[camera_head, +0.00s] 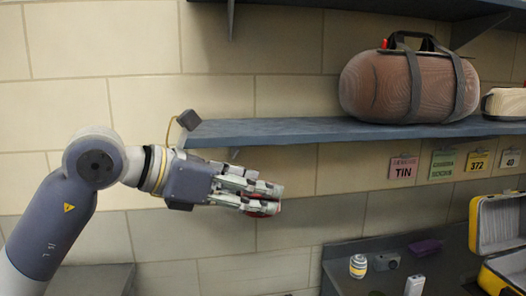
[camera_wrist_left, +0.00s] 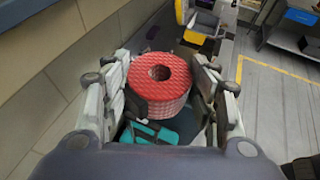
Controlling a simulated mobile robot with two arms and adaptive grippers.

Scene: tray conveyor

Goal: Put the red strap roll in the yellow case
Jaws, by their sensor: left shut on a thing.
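The red strap roll (camera_wrist_left: 160,85) is a ribbed red ring with a round hole in its middle. My left gripper (camera_head: 270,198) is shut on it, with a finger on each side in the left wrist view (camera_wrist_left: 165,95). In the head view only a little red of the roll (camera_head: 263,213) shows at the fingertips. It is held in the air, in front of the wall and below the shelf. The yellow case (camera_head: 473,225) stands open at the right edge of the head view, partly cut off, to the right of the gripper. My right gripper is not in view.
A blue-grey shelf (camera_head: 330,131) with a brown bag (camera_head: 385,85) runs above the gripper. A dark counter (camera_head: 345,272) holds a yellow-banded roll (camera_head: 358,266), a grey device (camera_head: 386,261), a white item (camera_head: 414,285) and a purple item (camera_head: 426,246). Space between gripper and case looks clear.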

